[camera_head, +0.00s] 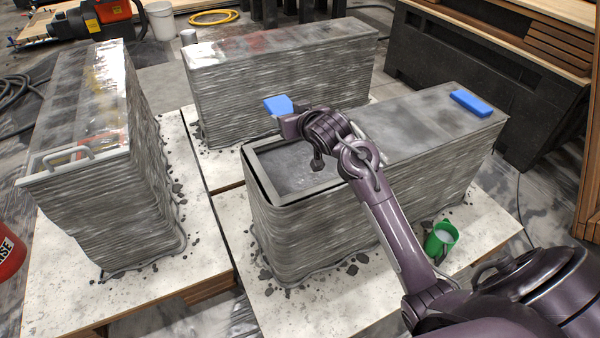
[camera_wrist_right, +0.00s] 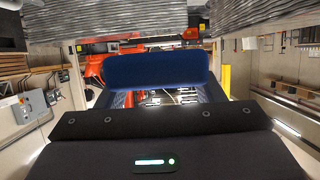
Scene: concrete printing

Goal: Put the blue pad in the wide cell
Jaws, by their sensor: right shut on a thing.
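My right gripper (camera_head: 291,122) is shut on a blue pad (camera_head: 278,105), which sticks out past its fingers. The held pad also shows dark blue across the right wrist view (camera_wrist_right: 155,70). The gripper and pad are above the far rim of a wide open cell (camera_head: 290,165) at the left end of the front printed block (camera_head: 310,232). My right forearm covers part of that block. A second blue pad (camera_head: 471,103) lies flat on the block's top at its right end. My left gripper is not in view.
A printed block with a grey handle (camera_head: 68,158) stands at left, another printed block (camera_head: 280,85) behind. A green cup (camera_head: 441,238) is on the white board (camera_head: 480,225) at right. A red bucket (camera_head: 8,250) is at the left edge. Dark crumbs surround the blocks.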

